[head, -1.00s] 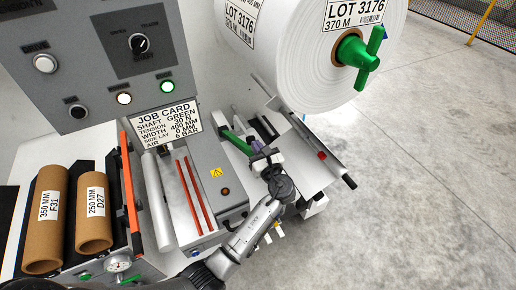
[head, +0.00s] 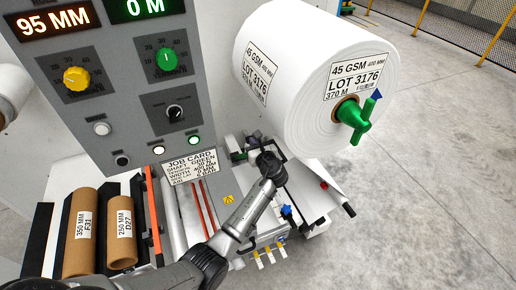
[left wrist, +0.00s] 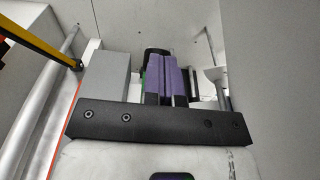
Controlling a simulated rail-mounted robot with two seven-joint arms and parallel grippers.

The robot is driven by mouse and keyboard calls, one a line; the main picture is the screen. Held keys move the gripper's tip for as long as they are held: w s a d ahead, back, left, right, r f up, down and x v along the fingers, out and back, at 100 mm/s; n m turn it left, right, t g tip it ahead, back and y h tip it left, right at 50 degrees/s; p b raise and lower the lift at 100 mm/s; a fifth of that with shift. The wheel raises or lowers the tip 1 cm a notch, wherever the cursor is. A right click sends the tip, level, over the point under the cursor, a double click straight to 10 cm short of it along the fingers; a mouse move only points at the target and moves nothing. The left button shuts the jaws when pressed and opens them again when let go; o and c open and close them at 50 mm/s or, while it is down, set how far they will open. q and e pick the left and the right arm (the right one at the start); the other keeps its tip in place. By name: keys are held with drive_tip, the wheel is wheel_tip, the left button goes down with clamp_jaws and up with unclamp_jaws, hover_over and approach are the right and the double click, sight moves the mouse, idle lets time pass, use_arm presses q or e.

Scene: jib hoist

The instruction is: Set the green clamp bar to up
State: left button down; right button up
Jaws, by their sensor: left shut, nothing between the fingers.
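A small green part (head: 239,155), which looks like part of the green clamp bar, shows just left of my left gripper (head: 254,138) in the head view. My left arm and gripper hide the rest, so I cannot tell the bar's angle. In the left wrist view the purple fingers (left wrist: 166,79) are together, with nothing seen between them. A thin green edge shows at their left side; I cannot tell whether they touch it. My right gripper is not in view.
A white roll (head: 305,75) with a green handle (head: 354,118) hangs above right. A control panel (head: 125,110) with a job card (head: 190,165) stands left. Two cardboard cores (head: 82,235) lie lower left. A dark bolted bar (left wrist: 155,122) crosses the wrist view. Open floor lies right.

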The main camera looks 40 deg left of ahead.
use_arm(q)
drive_tip(key=a+r+p, duration=0.1)
drive_tip(key=w+a+r+p, duration=0.1)
drive_tip(key=a, duration=0.1)
drive_tip(key=shift+w+a+r, duration=0.15)
drive_tip(key=shift+w+r, duration=0.05)
drive_tip(key=shift+r, duration=0.2)
drive_tip(key=shift+w+a+r+p, duration=0.2)
drive_tip(key=shift+w+a+r, duration=0.05)
drive_tip(key=shift+a, duration=0.25)
drive_tip(key=shift+w+a+r+p, duration=0.2)
drive_tip(key=shift+a+r, duration=0.05)
drive_tip(key=shift+a, duration=0.2)
